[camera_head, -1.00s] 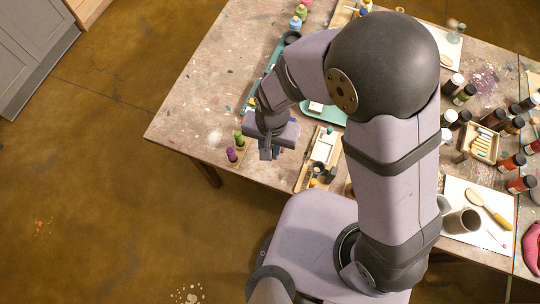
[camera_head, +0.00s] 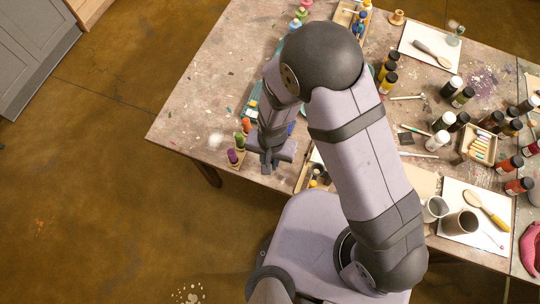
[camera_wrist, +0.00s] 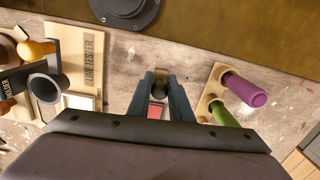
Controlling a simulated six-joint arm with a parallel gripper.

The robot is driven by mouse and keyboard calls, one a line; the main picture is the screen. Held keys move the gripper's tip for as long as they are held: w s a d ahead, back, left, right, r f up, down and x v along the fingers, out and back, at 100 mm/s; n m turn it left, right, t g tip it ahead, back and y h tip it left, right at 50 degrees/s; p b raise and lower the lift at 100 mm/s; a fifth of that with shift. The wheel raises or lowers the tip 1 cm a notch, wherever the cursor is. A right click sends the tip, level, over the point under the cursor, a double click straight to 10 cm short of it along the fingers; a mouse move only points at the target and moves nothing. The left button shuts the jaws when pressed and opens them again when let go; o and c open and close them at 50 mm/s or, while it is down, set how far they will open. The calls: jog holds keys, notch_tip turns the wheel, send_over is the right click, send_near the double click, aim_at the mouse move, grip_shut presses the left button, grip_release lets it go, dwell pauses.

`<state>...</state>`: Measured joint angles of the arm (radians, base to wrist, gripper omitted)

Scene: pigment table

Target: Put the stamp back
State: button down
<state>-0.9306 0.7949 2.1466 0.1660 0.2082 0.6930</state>
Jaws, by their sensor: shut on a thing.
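My gripper (camera_head: 267,166) is low over the near left part of the table in the head view, just right of a small wooden rack. In the wrist view my gripper (camera_wrist: 160,84) is shut on the stamp (camera_wrist: 160,90), a small piece with a dark round top. A red patch shows between the fingers just below it; I cannot tell whether it belongs to the stamp. The rack (camera_wrist: 207,103) stands to the right of the fingers and carries a purple handle (camera_wrist: 245,90) and a green handle (camera_wrist: 228,114). The stamp's underside is hidden.
A wooden tray with lettering (camera_wrist: 93,45) lies left of my gripper in the wrist view, with a dark cup (camera_wrist: 44,88) and a yellow knob (camera_wrist: 42,48). The table's near edge is close. Bottles (camera_head: 443,122) and cups (camera_head: 460,222) stand farther right.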

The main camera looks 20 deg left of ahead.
jog(key=shift+f, duration=0.3)
jog(key=shift+f, duration=0.15)
jog(key=c, duration=1.6)
grip_release()
jog(key=shift+w+d+r+b, duration=0.1)
jog(key=shift+r+b, duration=0.4)
jog(key=shift+r, duration=2.6)
jog(key=shift+w+d+r+b, duration=0.1)
jog(key=shift+r+b, duration=0.35)
jog(key=shift+r, duration=2.65)
